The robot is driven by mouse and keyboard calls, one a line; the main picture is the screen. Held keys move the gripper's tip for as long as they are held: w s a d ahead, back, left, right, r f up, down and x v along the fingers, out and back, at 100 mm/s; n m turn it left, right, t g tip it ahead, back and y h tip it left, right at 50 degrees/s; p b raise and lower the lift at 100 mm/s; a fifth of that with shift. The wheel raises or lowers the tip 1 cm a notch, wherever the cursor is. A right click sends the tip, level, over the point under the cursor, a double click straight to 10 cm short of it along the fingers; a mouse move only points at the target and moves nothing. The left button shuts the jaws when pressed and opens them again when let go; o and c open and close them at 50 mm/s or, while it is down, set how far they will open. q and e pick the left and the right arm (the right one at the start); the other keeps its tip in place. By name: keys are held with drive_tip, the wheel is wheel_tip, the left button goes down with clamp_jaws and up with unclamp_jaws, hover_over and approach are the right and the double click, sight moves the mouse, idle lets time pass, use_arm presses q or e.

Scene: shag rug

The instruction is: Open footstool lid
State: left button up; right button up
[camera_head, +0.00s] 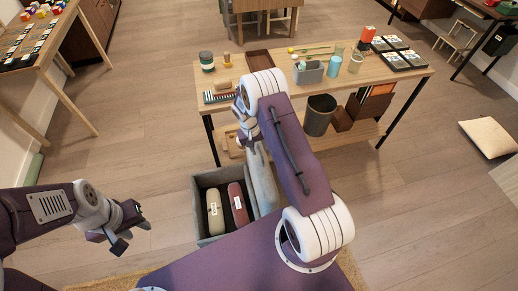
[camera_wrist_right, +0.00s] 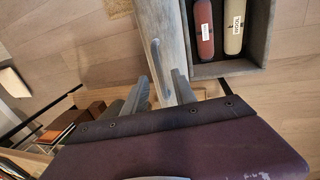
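The footstool (camera_head: 207,235) is a grey open box on the floor. Its lid (camera_head: 263,180) is raised and stands steeply along the box's right side. A beige roll (camera_head: 215,212) and a dark red roll (camera_head: 238,204) lie inside. My right gripper (camera_head: 249,143) is at the far end of the lid. In the right wrist view, its fingers (camera_wrist_right: 161,88) are apart, with the grey lid (camera_wrist_right: 173,35) showing between them; I cannot tell whether they touch it. My left gripper (camera_head: 129,232) is left of the box, away from it, its fingers apart and empty.
A wooden table (camera_head: 280,83) with cups, trays and a brush stands just behind the box. A dark bin (camera_head: 319,115) is on its lower shelf. A cushion (camera_head: 488,136) lies far right. The floor left of the box is clear.

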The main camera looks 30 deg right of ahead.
drive_tip(key=shift+d+f, duration=0.1)
drive_tip(key=shift+f, duration=0.4)
clamp_jaws()
idle(1.1)
